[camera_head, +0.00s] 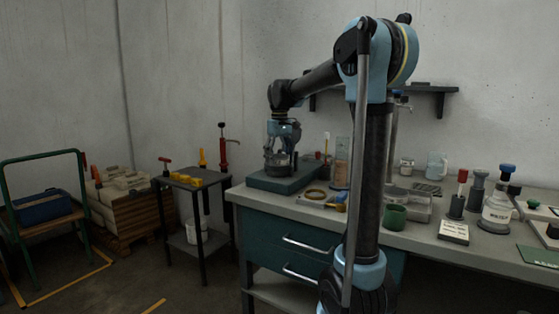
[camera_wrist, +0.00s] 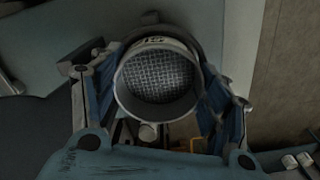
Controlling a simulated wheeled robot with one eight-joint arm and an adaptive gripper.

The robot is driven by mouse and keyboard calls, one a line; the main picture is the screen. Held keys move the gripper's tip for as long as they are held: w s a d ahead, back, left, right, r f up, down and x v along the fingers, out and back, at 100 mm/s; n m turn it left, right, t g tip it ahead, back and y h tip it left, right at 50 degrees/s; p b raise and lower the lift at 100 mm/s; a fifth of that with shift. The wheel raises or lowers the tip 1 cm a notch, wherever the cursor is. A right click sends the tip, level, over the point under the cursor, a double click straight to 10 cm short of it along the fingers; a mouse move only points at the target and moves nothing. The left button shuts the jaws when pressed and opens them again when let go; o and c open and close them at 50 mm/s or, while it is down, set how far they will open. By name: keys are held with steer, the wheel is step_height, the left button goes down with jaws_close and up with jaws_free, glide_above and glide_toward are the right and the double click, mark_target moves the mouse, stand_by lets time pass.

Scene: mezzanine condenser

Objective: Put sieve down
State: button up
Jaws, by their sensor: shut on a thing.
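The sieve (camera_wrist: 158,76) is a round, pale-rimmed cup with grey wire mesh in the wrist view. My gripper (camera_wrist: 158,88) has its blue fingers on both sides of the rim and is shut on it. In the head view my gripper (camera_head: 281,150) points down at the left end of the bench, with the sieve (camera_head: 277,160) small and dark between its fingers. Just below is a dark green block (camera_head: 284,180) on the bench top. I cannot tell whether the sieve touches the block.
The grey bench (camera_head: 255,196) carries a brass-coloured ring (camera_head: 316,194), a green cup (camera_head: 395,217) and several bottles to the right. My arm hides part of the bench middle. A small dark side table (camera_head: 190,184) with yellow pieces stands left of the bench. A shelf (camera_head: 430,88) is on the wall.

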steer(key=shift+f, duration=0.2)
steer(key=shift+s+f, duration=0.15)
steer(key=shift+f, duration=0.05)
steer(key=shift+c, duration=0.5)
steer(key=o, duration=1.2)
steer(key=shift+f, duration=0.15)
step_height(320, 180, up, 13)
steer(key=shift+w, duration=0.2)
